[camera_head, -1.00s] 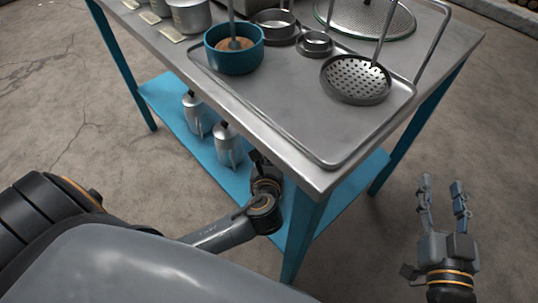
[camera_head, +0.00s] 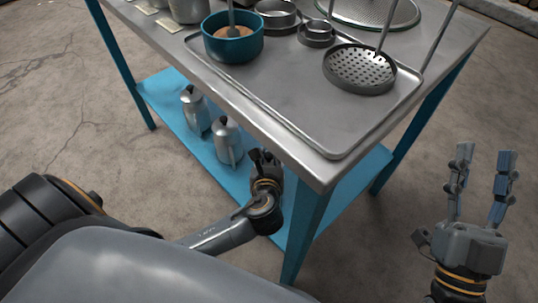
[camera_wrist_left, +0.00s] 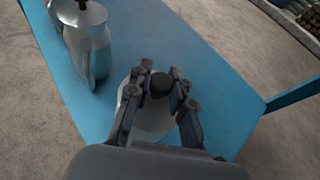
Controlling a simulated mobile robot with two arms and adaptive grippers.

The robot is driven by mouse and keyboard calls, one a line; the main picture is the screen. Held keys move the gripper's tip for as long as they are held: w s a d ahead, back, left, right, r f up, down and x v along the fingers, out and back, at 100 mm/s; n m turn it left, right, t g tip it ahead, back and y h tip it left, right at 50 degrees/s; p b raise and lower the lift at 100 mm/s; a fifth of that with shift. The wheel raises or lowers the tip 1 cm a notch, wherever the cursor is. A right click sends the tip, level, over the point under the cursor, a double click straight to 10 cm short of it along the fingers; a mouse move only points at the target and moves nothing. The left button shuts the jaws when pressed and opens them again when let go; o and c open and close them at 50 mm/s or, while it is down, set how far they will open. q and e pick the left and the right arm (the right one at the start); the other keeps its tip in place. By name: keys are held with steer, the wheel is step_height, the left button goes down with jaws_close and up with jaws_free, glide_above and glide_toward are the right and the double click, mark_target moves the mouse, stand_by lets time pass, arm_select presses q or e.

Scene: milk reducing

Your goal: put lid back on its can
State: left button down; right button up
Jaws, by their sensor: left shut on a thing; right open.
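My left gripper (camera_head: 264,156) is low under the table's front edge, above the blue lower shelf (camera_head: 165,92). In the left wrist view its fingers are shut on the black knob of a lid (camera_wrist_left: 161,84). A pale silver rounded surface (camera_wrist_left: 152,122) shows below the knob, partly hidden by the fingers. I cannot tell whether a can stands under it. Two silver cans with black knobs on top, a farther can (camera_head: 195,112) and a nearer can (camera_head: 228,140), stand upright on the shelf to the left. My right gripper (camera_head: 485,150) is open and empty, right of the table.
The steel tabletop (camera_head: 440,45) overhangs the shelf. On it are a tray (camera_head: 300,115), a blue pot (camera_head: 233,48), a perforated skimmer (camera_head: 360,70) and small pans. A blue table leg (camera_head: 303,235) stands just right of my left gripper. The right floor is clear.

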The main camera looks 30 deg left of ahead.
steer(key=shift+s+r, duration=0.15)
steer(key=shift+r, duration=0.1)
arm_select(q)
steer(key=shift+f, duration=0.75)
arm_select(e)
steer(key=shift+s+r+t, duration=0.3)
steer(key=shift+s+t, duration=0.05)
steer(key=shift+t, duration=0.05)
arm_select(q)
steer(key=c, duration=1.1)
jaws_free()
arm_select(e)
steer(key=shift+r, duration=0.1)
arm_select(q)
steer(key=shift+s+d+r, duration=0.1)
steer(key=shift+s, duration=0.05)
steer(key=v, duration=1.1)
steer(key=shift+s, duration=0.3)
steer(key=shift+d+r, duration=0.1)
steer(key=shift+r, duration=0.05)
arm_select(e)
steer(key=shift+w, duration=0.1)
